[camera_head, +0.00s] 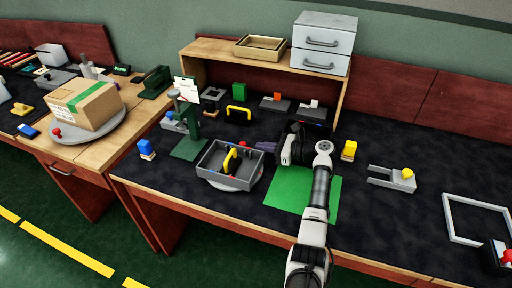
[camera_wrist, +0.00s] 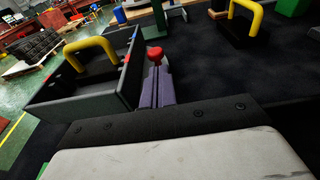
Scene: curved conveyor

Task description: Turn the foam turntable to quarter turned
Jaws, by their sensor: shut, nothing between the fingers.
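A round grey turntable (camera_head: 226,187) shows as a rim under an open grey tray (camera_head: 238,183) on the dark bench. A yellow-handled item (camera_head: 231,158) stands in the tray, and the tray also shows in the wrist view (camera_wrist: 92,107).
Another turntable (camera_head: 118,130) at the left bears a cardboard box (camera_head: 84,105) and has a red knob (camera_head: 57,132). A green mat (camera_head: 291,201) lies under my arm. A green stand (camera_head: 189,148) is left of the tray, and a yellow-handled block (camera_head: 238,114) is behind it.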

